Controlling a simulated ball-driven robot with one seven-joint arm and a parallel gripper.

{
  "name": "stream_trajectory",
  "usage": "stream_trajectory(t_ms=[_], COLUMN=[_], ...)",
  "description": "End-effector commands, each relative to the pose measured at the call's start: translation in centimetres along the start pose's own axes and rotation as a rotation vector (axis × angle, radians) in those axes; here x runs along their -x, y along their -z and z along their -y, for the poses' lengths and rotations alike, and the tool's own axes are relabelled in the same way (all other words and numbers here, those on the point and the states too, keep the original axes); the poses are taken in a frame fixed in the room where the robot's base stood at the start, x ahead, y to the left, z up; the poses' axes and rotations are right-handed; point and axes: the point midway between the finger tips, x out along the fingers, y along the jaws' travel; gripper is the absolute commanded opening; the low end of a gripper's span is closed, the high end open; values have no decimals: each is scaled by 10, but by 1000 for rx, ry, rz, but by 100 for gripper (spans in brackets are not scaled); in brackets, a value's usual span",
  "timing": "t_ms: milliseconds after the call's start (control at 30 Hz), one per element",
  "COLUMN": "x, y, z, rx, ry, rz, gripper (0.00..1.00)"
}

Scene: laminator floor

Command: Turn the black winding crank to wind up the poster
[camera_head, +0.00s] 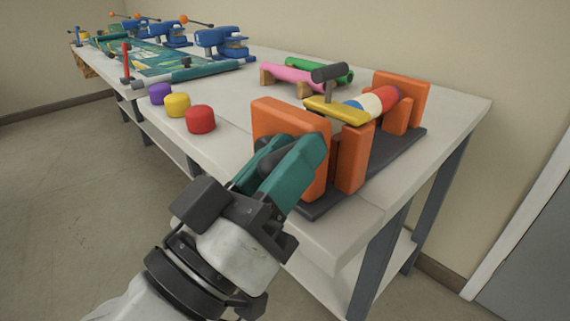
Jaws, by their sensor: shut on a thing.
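The winding stand has orange uprights (352,158) on a dark base plate (398,158). A roll striped red, white and blue (376,100), seemingly the poster roll, lies between the uprights. A yellow bar (338,110) crosses in front of it, with a dark cylindrical grip (329,73) standing above. My gripper (300,147), with teal fingers, is at the near-left orange upright and is shut on the black winding crank (268,150). Only a small dark part of the crank shows beside the fingers; the rest is hidden behind them.
The stand is at the near end of a long white table (228,148). Red (200,119), yellow (177,104) and purple (159,93) pots stand to the left. Pink (292,78) and green (318,69) rolls lie behind. Blue machines (224,43) stand farther back.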

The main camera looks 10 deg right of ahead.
Motion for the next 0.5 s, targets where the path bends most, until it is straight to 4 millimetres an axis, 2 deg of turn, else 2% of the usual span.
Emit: stream_trajectory(t_ms=[300,333,500], x=[1,2,1], y=[-3,-3,-2], z=[1,1,0], rx=[3,3,2], ry=[0,0,0], rz=[4,5,3], gripper=[0,32,48])
